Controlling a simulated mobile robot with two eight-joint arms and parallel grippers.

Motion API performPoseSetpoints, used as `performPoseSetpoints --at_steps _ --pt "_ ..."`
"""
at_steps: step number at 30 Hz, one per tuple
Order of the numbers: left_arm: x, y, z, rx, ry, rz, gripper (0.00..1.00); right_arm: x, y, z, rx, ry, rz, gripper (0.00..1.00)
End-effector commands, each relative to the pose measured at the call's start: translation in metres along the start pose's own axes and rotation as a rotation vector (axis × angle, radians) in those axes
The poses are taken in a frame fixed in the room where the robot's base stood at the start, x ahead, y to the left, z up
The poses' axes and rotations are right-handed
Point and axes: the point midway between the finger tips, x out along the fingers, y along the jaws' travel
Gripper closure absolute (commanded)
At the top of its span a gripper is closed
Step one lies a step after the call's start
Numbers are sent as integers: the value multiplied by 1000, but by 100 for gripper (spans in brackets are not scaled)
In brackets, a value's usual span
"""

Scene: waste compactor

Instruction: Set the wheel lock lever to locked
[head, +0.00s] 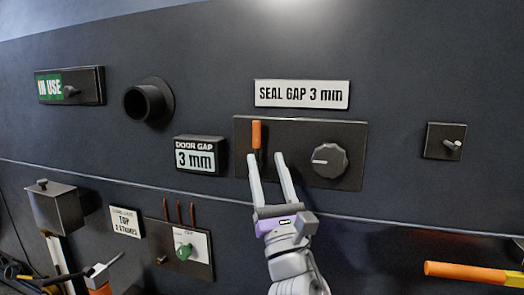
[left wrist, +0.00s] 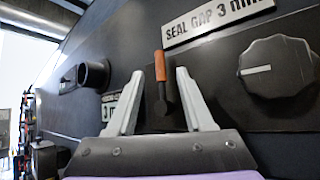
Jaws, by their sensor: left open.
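No label reading "wheel lock" is legible. A small lever with an orange grip (head: 257,134) stands upright on a dark panel (head: 340,128), left of a round knob (head: 329,161). My left gripper (head: 265,157) is open and empty in front of this panel, just below the orange grip. In the left wrist view the orange grip (left wrist: 160,66) shows between the two fingertips (left wrist: 160,74), and its dark stem runs down between them. I cannot tell how far the fingers are from it. My right gripper is not in view.
A "SEAL GAP 3 mm" sign (head: 302,94) is above the panel. A "DOOR GAP 3 mm" box (head: 200,155) and a round pipe stub (head: 148,101) are to the left. A small switch plate (head: 445,141) is right. An orange and yellow bar (head: 465,271) juts in at lower right.

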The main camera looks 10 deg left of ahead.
Motion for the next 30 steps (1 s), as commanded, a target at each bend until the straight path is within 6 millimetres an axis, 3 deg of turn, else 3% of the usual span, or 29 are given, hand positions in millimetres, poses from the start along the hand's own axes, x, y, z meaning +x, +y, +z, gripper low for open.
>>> performPoseSetpoints --at_steps 6,17,20,23,26,30 --pt "-24 0 0 -1 1 0 48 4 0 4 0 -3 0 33" --pt "-26 0 0 -2 2 2 48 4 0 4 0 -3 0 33" --pt "-28 10 -10 -27 37 24 48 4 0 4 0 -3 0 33" --pt "-35 38 -39 -108 142 95 48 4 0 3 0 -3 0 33" --pt "-56 80 -86 -253 305 227 48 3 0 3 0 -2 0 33" --pt "-110 139 -155 -507 531 483 48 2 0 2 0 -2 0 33"
